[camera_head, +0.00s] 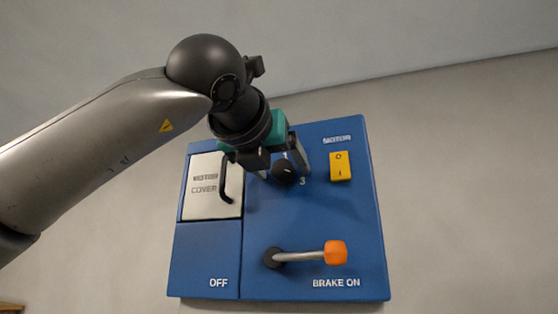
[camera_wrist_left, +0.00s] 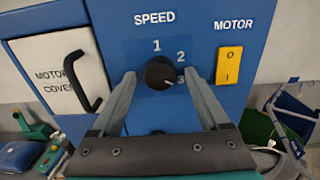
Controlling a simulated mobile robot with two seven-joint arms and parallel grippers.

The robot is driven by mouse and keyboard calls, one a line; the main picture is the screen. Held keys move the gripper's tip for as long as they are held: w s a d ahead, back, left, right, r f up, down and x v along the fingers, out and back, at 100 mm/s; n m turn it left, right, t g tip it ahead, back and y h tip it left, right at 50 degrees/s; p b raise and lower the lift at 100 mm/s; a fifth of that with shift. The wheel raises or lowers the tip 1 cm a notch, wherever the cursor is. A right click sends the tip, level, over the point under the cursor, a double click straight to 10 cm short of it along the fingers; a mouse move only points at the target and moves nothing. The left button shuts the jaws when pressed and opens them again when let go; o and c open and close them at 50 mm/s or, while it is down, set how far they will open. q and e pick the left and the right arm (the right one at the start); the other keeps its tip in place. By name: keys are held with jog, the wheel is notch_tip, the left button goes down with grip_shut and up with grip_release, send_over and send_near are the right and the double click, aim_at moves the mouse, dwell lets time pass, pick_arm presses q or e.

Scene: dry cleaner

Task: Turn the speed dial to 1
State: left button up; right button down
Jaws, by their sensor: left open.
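The speed dial (camera_head: 284,172) is a round black knob on the upper part of a blue panel. In the left wrist view the dial (camera_wrist_left: 158,70) sits below the word SPEED, with 1 above it and 2 and 3 to its right. Its small white mark points to the lower right, toward the 3. My left gripper (camera_head: 284,166) is open in front of the panel. In the left wrist view its two grey fingers (camera_wrist_left: 160,76) stand on either side of the dial, apart from it as far as I can see. My right gripper is not in view.
Left of the dial is a white motor cover (camera_head: 212,187) with a black handle. Right of it is a yellow motor switch (camera_head: 340,166). Below, a brake lever with an orange knob (camera_head: 335,253) sticks out beside BRAKE ON.

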pick_arm(q)
grip_shut()
dwell(0.6)
